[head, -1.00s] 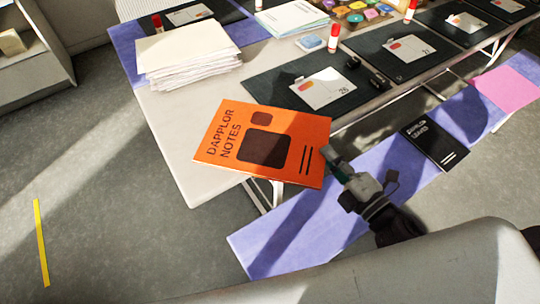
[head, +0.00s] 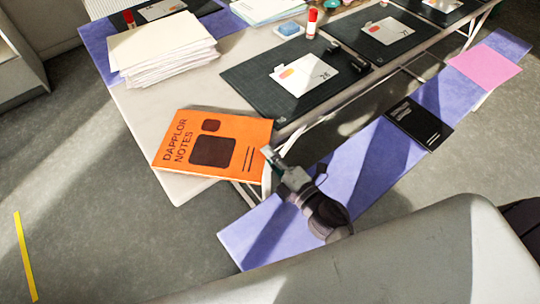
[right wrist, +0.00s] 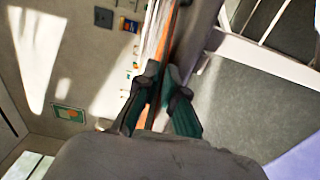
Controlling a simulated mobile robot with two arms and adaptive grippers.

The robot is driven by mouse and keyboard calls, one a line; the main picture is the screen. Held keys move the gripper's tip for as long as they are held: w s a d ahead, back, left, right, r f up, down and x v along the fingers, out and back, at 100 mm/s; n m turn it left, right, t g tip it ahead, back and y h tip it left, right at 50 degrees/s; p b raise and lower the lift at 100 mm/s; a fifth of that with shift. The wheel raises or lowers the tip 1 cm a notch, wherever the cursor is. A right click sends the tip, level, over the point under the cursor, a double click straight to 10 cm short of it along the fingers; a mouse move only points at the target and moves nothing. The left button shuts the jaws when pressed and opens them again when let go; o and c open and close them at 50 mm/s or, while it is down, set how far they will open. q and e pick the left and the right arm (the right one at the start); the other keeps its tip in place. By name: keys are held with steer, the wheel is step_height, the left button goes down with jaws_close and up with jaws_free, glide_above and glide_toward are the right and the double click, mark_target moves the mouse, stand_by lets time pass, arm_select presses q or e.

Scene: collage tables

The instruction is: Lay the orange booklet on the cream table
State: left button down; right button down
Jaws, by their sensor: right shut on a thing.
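The orange booklet (head: 212,150), printed "DAPPLOR NOTES", lies cover up and roughly flat at the near left corner of the cream table (head: 150,120). Its right end reaches to the table's front edge. I cannot tell whether it touches the tabletop. My right gripper (head: 270,158) is shut on the booklet's right edge, just off the table's front edge. In the right wrist view the booklet (right wrist: 158,90) shows edge-on as a thin orange strip between the fingers (right wrist: 161,78). My left gripper is not in view.
A stack of cream papers (head: 165,52) stands behind the booklet. A dark mat (head: 250,78) with a white card lies to its right. Red-capped glue sticks (head: 311,22) stand farther back. A purple strip (head: 290,215) with a black booklet (head: 418,122) runs along the front.

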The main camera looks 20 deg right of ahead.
steer(key=shift+f+b, duration=0.25)
steer(key=shift+b, duration=0.05)
steer(key=c, duration=1.3)
jaws_free()
steer(key=shift+r, duration=0.1)
